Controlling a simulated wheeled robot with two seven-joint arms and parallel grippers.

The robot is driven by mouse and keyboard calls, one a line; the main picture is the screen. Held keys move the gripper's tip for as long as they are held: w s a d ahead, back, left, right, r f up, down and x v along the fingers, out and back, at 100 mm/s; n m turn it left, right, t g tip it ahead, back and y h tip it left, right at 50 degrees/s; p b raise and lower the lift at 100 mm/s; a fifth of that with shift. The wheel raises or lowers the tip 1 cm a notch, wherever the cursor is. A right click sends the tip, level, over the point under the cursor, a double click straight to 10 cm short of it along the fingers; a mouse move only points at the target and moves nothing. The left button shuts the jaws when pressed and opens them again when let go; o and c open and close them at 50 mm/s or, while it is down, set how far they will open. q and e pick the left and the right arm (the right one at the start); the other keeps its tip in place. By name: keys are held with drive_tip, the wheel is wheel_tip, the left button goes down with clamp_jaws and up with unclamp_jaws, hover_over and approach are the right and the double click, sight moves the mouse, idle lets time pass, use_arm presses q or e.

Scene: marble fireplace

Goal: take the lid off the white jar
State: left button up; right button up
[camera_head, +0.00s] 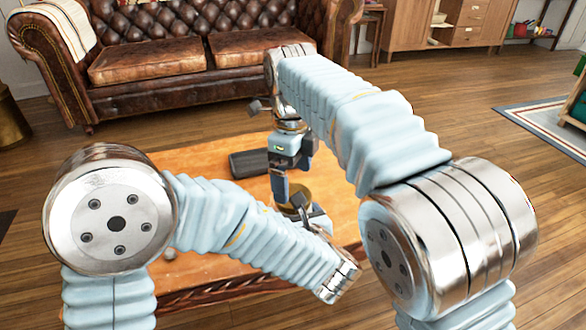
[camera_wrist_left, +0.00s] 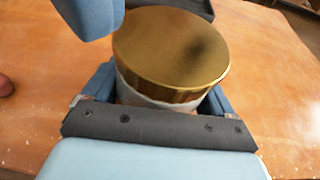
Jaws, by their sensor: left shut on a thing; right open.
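The white jar (camera_wrist_left: 160,104) shows in the left wrist view, with its wide gold lid (camera_wrist_left: 165,45) seated on top. The lid also shows in the head view (camera_head: 297,193), partly covered by my arms. My left gripper (camera_wrist_left: 155,100) is shut around the jar's body below the lid, a blue finger on each side. In the head view its fingers are mostly hidden. My right gripper (camera_head: 290,183) points down at the jar and is open. One of its blue fingers (camera_wrist_left: 90,15) shows above the lid's left edge. I cannot tell whether it touches the lid.
The jar stands on an orange-brown wooden table (camera_head: 200,165). A dark box-like object (camera_head: 248,162) lies behind and left of the jar. A small round object (camera_head: 168,254) sits near the table's left front. A brown leather sofa (camera_head: 160,65) stands behind the table.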

sight(293, 190)
drive_tip(key=shift+w+f+n, duration=0.2)
drive_tip(key=shift+f+n, duration=0.25)
drive_tip(key=shift+n, duration=0.65)
drive_tip(key=shift+a+f+n+g, duration=0.1)
drive_tip(key=shift+f+n+g, duration=0.05)
drive_tip(key=shift+n, duration=0.45)
drive_tip(key=shift+f+n+g, duration=0.1)
drive_tip(key=shift+n+g, duration=0.05)
drive_tip(key=shift+n, duration=0.45)
drive_tip(key=n, duration=0.3)
drive_tip(key=shift+a+f, duration=0.1)
drive_tip(key=shift+f, duration=0.05)
drive_tip(key=n, duration=0.3)
drive_tip(key=shift+r, duration=0.2)
drive_tip(key=n, duration=0.3)
drive_tip(key=shift+r, duration=0.35)
drive_tip(key=r+n, duration=0.1)
drive_tip(key=n, duration=0.1)
drive_tip(key=r+n, duration=0.2)
drive_tip(key=n, duration=0.1)
drive_tip(key=r+n, duration=0.1)
drive_tip(key=n, duration=0.2)
drive_tip(key=shift+s+d+r+t, duration=0.15)
drive_tip(key=shift+s+d+t, duration=0.1)
drive_tip(key=shift+s+t, duration=0.15)
drive_tip(key=shift+n, duration=0.3)
wheel_tip(293, 190, down, 8)
drive_tip(key=shift+r, duration=0.15)
